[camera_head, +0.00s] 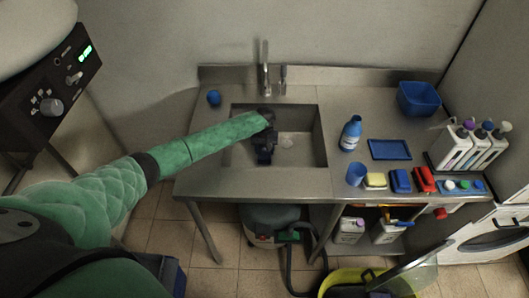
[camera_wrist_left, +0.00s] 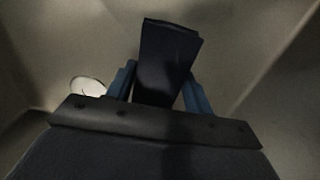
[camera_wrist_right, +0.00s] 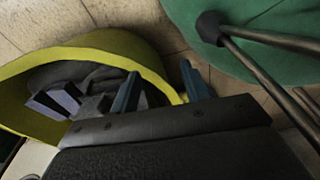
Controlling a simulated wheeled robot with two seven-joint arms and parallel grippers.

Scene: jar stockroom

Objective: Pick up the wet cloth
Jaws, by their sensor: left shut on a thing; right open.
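The wet cloth (camera_wrist_left: 168,60) is a dark navy folded piece standing up between the blue fingers in the left wrist view. My left gripper (camera_wrist_left: 160,88) is shut on it. In the head view my left arm reaches into the steel sink (camera_head: 310,150), with the left gripper (camera_head: 265,150) low in the basin. The cloth there is dark and hard to tell from the gripper. I cannot tell whether it touches the basin floor. My right gripper (camera_wrist_right: 160,88) is open and empty, above or beside a yellow tub (camera_wrist_right: 100,45) in the right wrist view.
A tap (camera_head: 264,70) stands behind the sink. On the right counter are a blue bottle (camera_head: 350,134), blue cup (camera_head: 356,174), blue tray (camera_head: 390,149), blue basin (camera_head: 418,98), sponge (camera_head: 375,180) and white dispensers (camera_head: 457,148).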

